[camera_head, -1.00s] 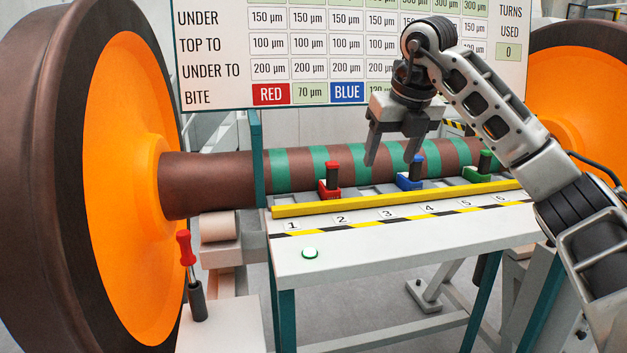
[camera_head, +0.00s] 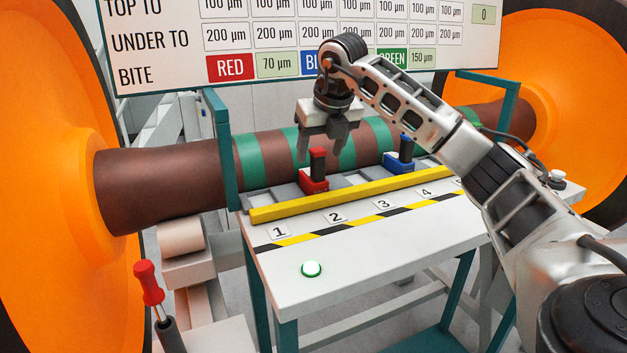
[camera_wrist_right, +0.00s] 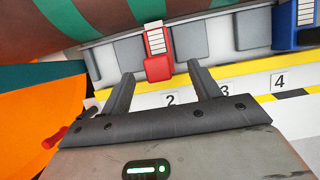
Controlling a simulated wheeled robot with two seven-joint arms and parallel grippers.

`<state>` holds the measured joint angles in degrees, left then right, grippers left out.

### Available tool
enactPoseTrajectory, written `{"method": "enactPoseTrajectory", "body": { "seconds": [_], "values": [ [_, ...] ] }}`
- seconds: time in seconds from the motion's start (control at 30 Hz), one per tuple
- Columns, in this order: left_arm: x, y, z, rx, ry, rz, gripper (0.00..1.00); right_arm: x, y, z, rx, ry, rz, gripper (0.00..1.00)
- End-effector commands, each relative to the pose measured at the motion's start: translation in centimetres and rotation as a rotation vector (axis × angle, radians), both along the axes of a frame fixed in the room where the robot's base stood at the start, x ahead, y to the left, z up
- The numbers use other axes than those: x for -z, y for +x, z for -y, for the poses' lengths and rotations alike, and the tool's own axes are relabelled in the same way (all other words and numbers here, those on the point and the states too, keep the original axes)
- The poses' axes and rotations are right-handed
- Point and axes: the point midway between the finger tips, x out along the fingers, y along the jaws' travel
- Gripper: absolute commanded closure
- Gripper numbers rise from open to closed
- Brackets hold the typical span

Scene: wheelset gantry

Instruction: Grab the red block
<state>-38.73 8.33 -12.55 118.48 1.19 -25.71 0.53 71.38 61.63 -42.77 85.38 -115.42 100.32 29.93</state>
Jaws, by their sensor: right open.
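The red block (camera_head: 314,180), with a dark upright post, sits in the grey rail on the bench, behind the yellow bar and near the number 2 label. My right gripper (camera_head: 317,158) is above it with its jaws apart; one finger looks close to the post, but I cannot tell if they touch. In the right wrist view the red block (camera_wrist_right: 159,67) shows ahead, between the two open fingers (camera_wrist_right: 160,82) and beyond their tips, with a white scale on it. My left gripper is not in view.
A blue block (camera_head: 399,163) stands to the right on the same rail. The yellow bar (camera_head: 350,194) runs along the front. A striped shaft (camera_head: 265,160) lies behind, between orange wheels. A teal post (camera_head: 222,150) stands left. A red-handled tool (camera_head: 149,284) is lower left.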

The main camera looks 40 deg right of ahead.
Motion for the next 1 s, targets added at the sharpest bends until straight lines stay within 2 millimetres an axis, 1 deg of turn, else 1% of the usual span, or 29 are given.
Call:
{"method": "enactPoseTrajectory", "body": {
  "seconds": [0.03, 0.27, 0.43, 0.57, 0.67, 0.83, 0.87, 0.9, 0.97, 1.0],
  "values": [
    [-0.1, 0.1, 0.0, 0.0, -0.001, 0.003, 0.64, 0.7, 0.2, 0.1, 0.001, 0.0, -0.003, 0.38],
    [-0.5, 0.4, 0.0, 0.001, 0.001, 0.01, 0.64, 2.1, 0.8, 0.2, 0.0, 0.001, -0.002, 0.38],
    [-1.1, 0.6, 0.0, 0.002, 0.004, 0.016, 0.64, 4.5, 1.6, 0.5, 0.001, 0.001, -0.004, 0.38],
    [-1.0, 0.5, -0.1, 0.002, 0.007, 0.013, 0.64, 5.9, 2.1, 0.6, 0.0, 0.002, -0.003, 0.38],
    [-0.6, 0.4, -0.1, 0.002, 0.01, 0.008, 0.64, 6.3, 2.3, 0.7, -0.001, 0.002, 0.001, 0.38],
    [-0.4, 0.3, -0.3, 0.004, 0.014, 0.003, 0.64, 6.3, 2.3, 0.7, 0.0, 0.001, 0.0, 0.38],
    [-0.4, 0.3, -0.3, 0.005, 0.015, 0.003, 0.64, 6.3, 2.3, 0.7, 0.0, 0.001, 0.0, 0.41],
    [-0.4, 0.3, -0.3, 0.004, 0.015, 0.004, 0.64, 6.3, 2.3, 0.7, 0.0, 0.001, 0.0, 0.52],
    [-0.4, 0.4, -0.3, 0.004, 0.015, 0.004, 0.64, 6.3, 2.3, 0.7, 0.0, 0.001, 0.0, 0.69],
    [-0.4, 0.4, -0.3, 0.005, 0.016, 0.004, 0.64, 6.3, 2.3, 0.7, 0.0, 0.001, 0.001, 0.8]
  ]
}}
